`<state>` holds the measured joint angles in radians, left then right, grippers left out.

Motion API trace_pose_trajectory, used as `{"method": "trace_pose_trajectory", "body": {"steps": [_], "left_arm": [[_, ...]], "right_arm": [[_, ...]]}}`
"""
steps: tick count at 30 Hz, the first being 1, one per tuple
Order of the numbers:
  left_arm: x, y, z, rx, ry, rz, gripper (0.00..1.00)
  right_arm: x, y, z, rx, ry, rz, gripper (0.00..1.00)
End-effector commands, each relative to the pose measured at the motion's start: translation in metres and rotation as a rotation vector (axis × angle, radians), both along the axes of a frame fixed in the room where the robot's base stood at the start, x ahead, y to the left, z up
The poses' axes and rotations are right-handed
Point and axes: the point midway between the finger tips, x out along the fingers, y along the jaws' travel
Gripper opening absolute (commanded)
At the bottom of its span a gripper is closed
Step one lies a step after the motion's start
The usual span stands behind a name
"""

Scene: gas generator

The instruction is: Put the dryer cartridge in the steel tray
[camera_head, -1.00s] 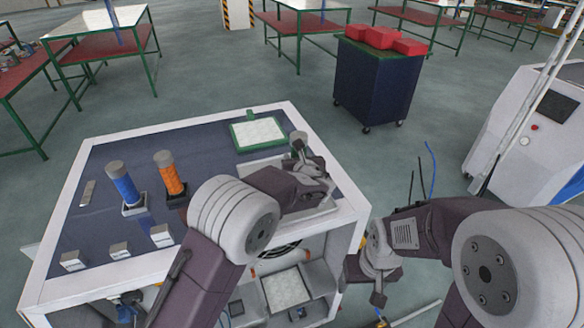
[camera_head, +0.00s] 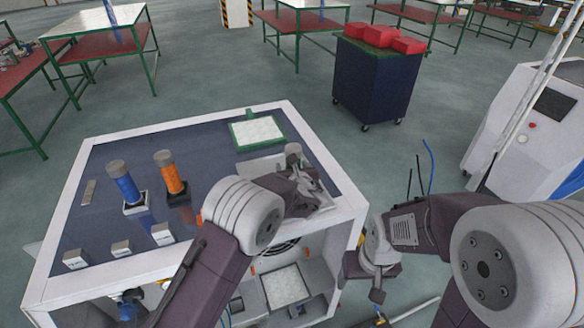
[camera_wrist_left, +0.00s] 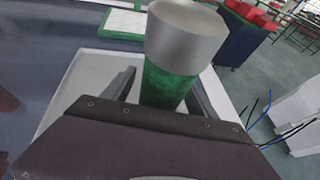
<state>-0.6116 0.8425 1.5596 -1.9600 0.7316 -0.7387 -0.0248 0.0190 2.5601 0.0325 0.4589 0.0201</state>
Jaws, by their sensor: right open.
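The dryer cartridge is a green cylinder with a grey cap; its green body (camera_wrist_left: 165,85) stands between my left fingers in the left wrist view. Its cap (camera_head: 293,149) shows above my left gripper (camera_head: 305,180) in the head view, over the steel tray. My left gripper also shows in the left wrist view (camera_wrist_left: 160,88); a gap shows between its left finger and the cartridge, so it looks open. The cartridge's base is hidden. The pale steel tray (camera_head: 260,165) lies on the bench top, partly covered by my arm. My right gripper (camera_head: 376,285) is open and empty, beside the bench.
A blue cartridge (camera_head: 124,182) and an orange one (camera_head: 170,173) stand in holders on the dark bench top. A green-framed white panel (camera_head: 258,132) lies behind the tray. Several small grey blocks line the front left edge. A blue cabinet with red boxes (camera_head: 377,36) stands beyond.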

Motion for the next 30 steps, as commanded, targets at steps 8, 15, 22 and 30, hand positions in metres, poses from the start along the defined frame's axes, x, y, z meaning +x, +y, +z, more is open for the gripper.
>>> {"method": "trace_pose_trajectory", "body": {"steps": [8,15,22,30], "left_arm": [[0.0,0.0,0.002,0.0,0.0,0.0,0.66],[-0.034,-0.005,0.014,-0.001,-0.002,-0.004,0.66],[-0.082,-0.011,0.034,-0.002,-0.001,-0.003,0.66],[-0.11,-0.013,0.047,0.001,-0.001,-0.001,0.66]], "right_arm": [[0.0,0.0,0.003,0.0,0.0,0.0,0.7],[0.0,0.0,-0.014,0.0,0.0,0.0,0.7],[0.0,0.0,-0.027,0.0,0.0,0.0,0.7],[0.0,0.0,-0.031,0.0,0.0,0.0,0.7]]}}
